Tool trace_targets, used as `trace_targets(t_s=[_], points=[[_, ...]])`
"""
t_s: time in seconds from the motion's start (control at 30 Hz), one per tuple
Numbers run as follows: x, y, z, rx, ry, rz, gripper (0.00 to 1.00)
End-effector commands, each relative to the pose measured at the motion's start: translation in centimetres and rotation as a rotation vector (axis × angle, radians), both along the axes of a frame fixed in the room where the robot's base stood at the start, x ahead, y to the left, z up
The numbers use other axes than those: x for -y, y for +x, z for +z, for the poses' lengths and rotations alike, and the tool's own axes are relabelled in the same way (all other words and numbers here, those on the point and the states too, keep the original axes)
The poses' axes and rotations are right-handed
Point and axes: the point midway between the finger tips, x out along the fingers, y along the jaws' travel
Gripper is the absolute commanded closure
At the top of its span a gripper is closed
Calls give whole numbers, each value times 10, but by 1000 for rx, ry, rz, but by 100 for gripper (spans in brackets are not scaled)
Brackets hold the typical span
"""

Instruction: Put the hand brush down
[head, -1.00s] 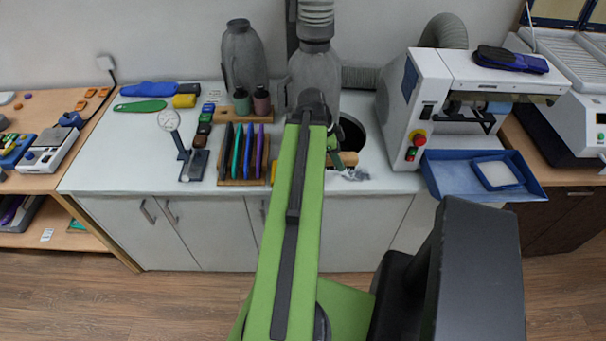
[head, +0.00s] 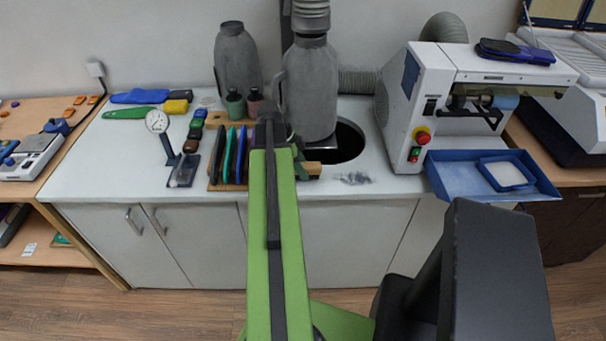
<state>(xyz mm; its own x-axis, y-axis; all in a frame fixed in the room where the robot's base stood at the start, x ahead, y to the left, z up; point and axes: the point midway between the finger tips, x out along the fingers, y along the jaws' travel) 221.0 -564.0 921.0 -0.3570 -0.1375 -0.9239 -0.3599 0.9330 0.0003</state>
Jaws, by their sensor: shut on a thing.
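The hand brush (head: 313,169) shows as a short tan wooden piece just right of the end of my arm, over the front part of the white worktop (head: 390,187). Its other end and any bristles are hidden behind my arm. My gripper (head: 299,168) is mostly hidden behind my green arm; only a small green part shows beside the wood. It is shut on the brush. I cannot tell whether the brush touches the worktop.
A rack of coloured tools (head: 228,186) stands close left of my arm. A grey canister (head: 311,92) stands behind it, beside a dark round hole (head: 349,140). Grey debris (head: 355,178) lies to the right. A white machine (head: 400,110) with a blue tray (head: 450,183) stands farther right.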

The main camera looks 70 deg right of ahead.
Motion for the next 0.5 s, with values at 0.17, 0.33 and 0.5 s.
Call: trace_targets(t_s=[0.17,0.33,0.5], points=[[0,0,-10,0,0,0,100],[0,0,-12,0,-1,1,100],[0,0,-18,0,-1,1,100]])
